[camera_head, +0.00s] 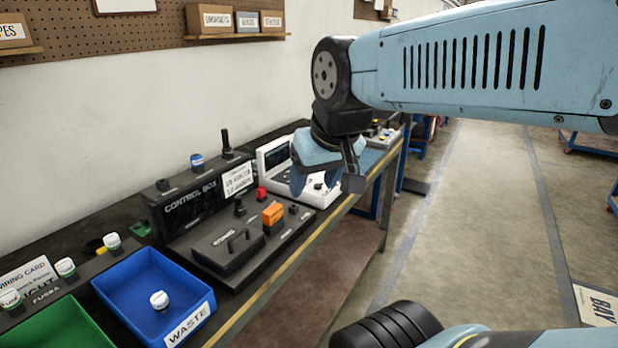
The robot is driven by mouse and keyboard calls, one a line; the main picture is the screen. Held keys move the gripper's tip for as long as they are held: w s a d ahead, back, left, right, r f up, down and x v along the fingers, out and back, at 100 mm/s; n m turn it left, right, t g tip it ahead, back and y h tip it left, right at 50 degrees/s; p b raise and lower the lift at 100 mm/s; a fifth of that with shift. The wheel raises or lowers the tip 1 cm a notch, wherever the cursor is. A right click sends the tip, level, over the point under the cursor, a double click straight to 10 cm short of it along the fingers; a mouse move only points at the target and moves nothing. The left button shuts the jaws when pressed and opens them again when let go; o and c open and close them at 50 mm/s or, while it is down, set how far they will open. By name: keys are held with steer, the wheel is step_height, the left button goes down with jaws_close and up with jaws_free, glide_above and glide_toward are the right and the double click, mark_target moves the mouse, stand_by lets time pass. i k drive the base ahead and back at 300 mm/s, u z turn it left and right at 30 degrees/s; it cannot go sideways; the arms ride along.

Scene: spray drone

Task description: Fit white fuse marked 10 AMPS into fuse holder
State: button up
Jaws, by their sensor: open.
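Another white piece (159,300) lies in the blue WASTE bin (112,284). Their ratings are too small to read. A black control box (190,208) stands behind a dark panel (200,262) with a handled lid and an orange block (273,213). I cannot tell which part is the fuse holder. My gripper (326,182) is open and empty, above the bench right of the control box.
A green bin (62,328) sits left of the blue bin. A white device with a screen (273,157) stands behind my gripper. A white wiring card (28,280) leans at the far left. The bench's front edge (335,215) runs diagonally; open floor lies right.

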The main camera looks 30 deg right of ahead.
mark_target(64, 268)
steer(key=z, duration=0.65)
steer(key=i, duration=0.1)
steer(key=u, duration=1.9)
